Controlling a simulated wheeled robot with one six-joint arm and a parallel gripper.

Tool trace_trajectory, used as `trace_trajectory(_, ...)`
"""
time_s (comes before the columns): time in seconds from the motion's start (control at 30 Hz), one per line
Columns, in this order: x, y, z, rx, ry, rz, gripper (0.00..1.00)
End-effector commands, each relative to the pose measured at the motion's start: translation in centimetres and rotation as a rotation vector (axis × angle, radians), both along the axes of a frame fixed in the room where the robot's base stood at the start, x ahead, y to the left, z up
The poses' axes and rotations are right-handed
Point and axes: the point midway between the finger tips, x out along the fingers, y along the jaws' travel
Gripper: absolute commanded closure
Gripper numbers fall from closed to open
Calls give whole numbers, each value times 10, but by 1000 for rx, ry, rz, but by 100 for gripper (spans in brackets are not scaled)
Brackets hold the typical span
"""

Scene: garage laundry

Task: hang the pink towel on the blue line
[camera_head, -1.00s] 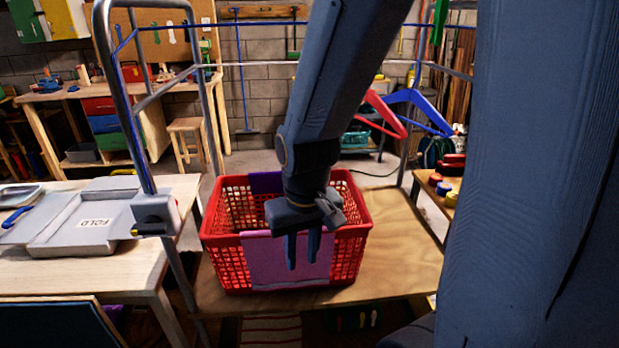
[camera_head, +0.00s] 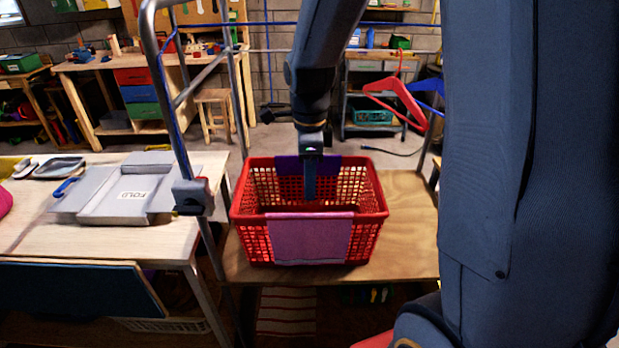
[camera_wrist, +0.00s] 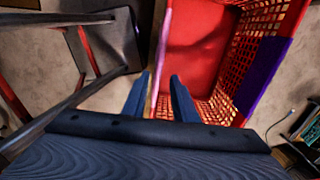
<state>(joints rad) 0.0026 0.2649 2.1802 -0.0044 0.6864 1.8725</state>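The pink towel (camera_head: 310,240) hangs over the near rim of the red basket (camera_head: 243,218). In the wrist view the towel (camera_wrist: 163,48) is a thin edge-on strip along the basket wall. My gripper (camera_head: 309,188) points down over the basket, with its fingers overlapping in the head view. In the wrist view my gripper (camera_wrist: 161,82) is open, one fingertip to each side of the strip. Whether the fingers reach down to the cloth I cannot tell. The blue line (camera_head: 268,23) runs across the metal rack behind the basket.
A purple cloth (camera_head: 288,165) hangs on the basket's far rim. The basket stands on a wooden bench (camera_head: 405,225). A table with a grey FOLD board (camera_head: 125,193) is at left, beyond the rack post. Red hanger (camera_head: 400,97) hangs at right.

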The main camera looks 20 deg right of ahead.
Motion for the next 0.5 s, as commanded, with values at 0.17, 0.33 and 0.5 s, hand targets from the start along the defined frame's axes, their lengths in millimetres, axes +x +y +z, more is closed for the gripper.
trace_trajectory(0.17,1,0,-5,0,1,-17,74)
trace_trajectory(0.33,1,1,-18,0,2,-14,74)
trace_trajectory(0.5,1,0,-36,0,2,-13,74)
